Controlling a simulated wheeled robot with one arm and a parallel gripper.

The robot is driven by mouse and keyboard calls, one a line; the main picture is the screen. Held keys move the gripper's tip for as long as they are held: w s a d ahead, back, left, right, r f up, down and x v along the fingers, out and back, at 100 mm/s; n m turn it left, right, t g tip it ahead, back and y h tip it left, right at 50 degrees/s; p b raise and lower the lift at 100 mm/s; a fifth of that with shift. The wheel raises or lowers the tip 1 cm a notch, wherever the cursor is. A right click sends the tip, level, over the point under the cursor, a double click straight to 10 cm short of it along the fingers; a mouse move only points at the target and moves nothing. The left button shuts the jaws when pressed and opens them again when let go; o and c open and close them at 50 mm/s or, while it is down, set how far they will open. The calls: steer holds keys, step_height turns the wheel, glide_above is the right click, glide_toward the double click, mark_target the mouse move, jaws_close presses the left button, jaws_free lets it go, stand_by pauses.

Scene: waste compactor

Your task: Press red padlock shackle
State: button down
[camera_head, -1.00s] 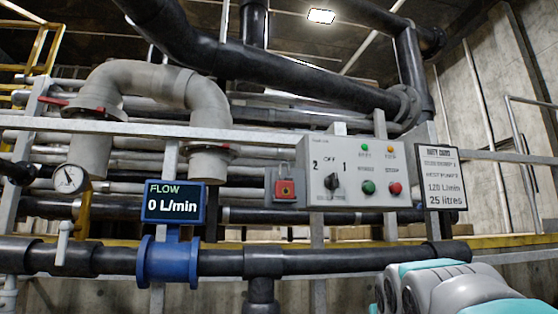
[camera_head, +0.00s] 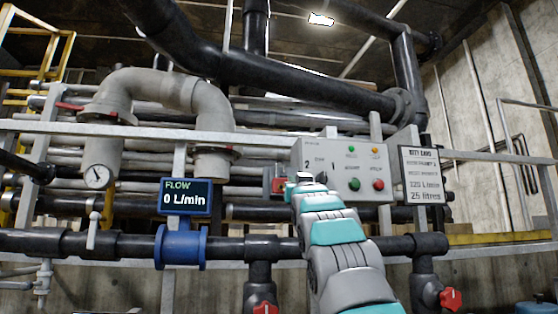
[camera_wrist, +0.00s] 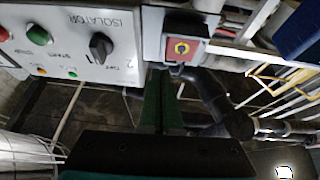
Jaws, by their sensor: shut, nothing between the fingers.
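The red padlock (camera_wrist: 183,47) hangs on a grey box left of the isolator panel. The fingertips appear close below the padlock in the wrist picture. I cannot tell whether they touch it. The head view barely shows the fingers.
The isolator panel (camera_head: 340,160) with a black rotary switch and green and red buttons is right beside the padlock. A duty card sign (camera_head: 421,175) stands further right. A blue flow meter (camera_head: 186,197) reads 0 L/min at left. Red-handled valves (camera_head: 450,299) sit low in front.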

steer(key=s+a+r+t+y, duration=0.1)
steer(key=s+r+t+y, duration=0.1)
steer(key=r, duration=0.3)
steer(key=shift+s+a+n, duration=0.2)
steer(key=shift+s+n, duration=0.1)
steer(key=shift+s, duration=0.5)
